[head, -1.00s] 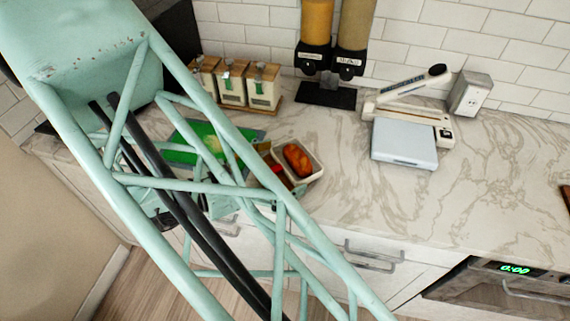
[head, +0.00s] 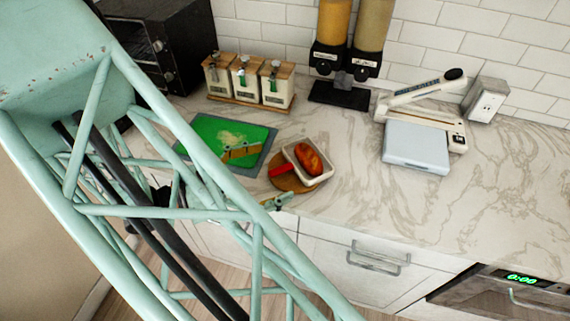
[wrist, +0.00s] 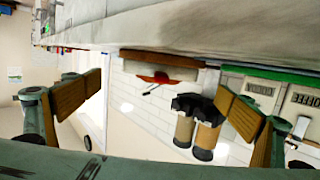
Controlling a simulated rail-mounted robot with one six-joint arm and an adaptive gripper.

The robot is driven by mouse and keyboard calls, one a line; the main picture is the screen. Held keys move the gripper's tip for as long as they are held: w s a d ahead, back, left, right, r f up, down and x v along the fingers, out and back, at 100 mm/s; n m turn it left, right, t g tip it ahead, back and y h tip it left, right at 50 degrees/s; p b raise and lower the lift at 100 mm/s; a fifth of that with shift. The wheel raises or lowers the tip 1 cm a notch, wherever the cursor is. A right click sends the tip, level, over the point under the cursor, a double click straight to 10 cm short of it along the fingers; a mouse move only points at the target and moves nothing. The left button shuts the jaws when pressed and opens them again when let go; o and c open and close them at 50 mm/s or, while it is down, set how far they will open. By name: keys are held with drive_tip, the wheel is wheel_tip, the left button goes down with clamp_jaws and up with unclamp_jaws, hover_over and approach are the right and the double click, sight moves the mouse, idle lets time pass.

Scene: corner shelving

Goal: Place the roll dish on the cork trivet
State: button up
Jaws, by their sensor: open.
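The roll dish (head: 321,179) is a white rectangular dish with a brown-orange roll (head: 308,159) in it. It rests at the upper right of the round brown cork trivet (head: 284,184), covering part of it. A red piece shows at the dish's left side. In the wrist view, which is upside down, the dish (wrist: 136,70) shows pale ahead between the fingers. My gripper (head: 259,178) is open and empty, to the left of the dish and apart from it. Its brown-tipped fingers also show wide apart in the wrist view (wrist: 160,94).
A green board (head: 205,132) lies left of the dish. Behind stand lidded canisters (head: 246,83) and two dispensers (head: 345,60). A white scale (head: 415,148) and a sealer-like device (head: 428,110) are at the right. A black oven (head: 165,45) stands back left. The counter right of the dish is clear.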

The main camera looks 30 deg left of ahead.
drive_tip(key=shift+p+v, duration=0.3)
drive_tip(key=shift+v, duration=2.2)
